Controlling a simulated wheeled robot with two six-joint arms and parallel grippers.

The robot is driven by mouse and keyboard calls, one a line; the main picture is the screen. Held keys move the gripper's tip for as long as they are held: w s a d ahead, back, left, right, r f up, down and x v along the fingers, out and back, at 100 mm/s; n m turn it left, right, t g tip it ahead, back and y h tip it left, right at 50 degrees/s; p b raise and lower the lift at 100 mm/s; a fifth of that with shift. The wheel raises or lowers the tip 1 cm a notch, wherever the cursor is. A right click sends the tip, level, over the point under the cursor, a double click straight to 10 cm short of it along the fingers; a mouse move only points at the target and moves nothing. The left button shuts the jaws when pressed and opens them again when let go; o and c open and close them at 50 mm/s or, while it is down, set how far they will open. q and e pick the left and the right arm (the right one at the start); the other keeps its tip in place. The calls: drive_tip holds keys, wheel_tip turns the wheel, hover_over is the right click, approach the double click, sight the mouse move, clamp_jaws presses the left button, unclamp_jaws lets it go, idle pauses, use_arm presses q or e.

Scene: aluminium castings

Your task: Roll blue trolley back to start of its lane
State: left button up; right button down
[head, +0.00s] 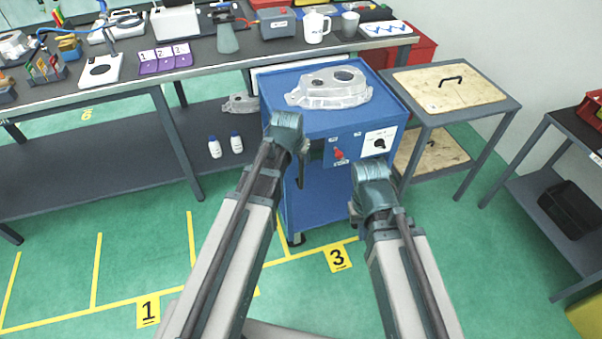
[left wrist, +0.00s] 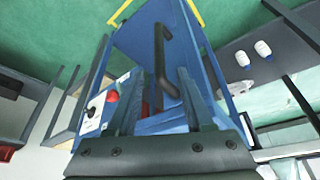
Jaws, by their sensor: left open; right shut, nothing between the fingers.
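The blue trolley (head: 325,124) stands in front of the bench, with a grey aluminium casting (head: 330,88) on its top. Its front carries a red knob (head: 339,154) and a white dial plate (head: 379,141). My left gripper (head: 302,155) is at the trolley's left front, beside its black handle (head: 309,180). In the left wrist view the open fingers (left wrist: 163,92) point at the black bar handle (left wrist: 163,55), which shows in line with the gap between them; contact cannot be told. My right gripper (head: 355,208) is shut and empty, low in front of the trolley's right side.
Yellow floor lines mark lanes, with plates 1 (head: 148,311) and 3 (head: 340,257) near me. A wood-topped table (head: 410,105) stands close to the trolley's right. Two white bottles (head: 225,146) sit on the bench's lower shelf. Green floor is open in front.

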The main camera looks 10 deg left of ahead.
sight(300, 164)
use_arm(q)
drive_tip(key=b+x, duration=0.5)
drive_tip(key=x, duration=0.2)
drive_tip(key=shift+f+b, duration=0.15)
drive_tip(key=shift+b, duration=0.15)
drive_tip(key=shift+c, duration=0.4)
clamp_jaws()
idle(0.7)
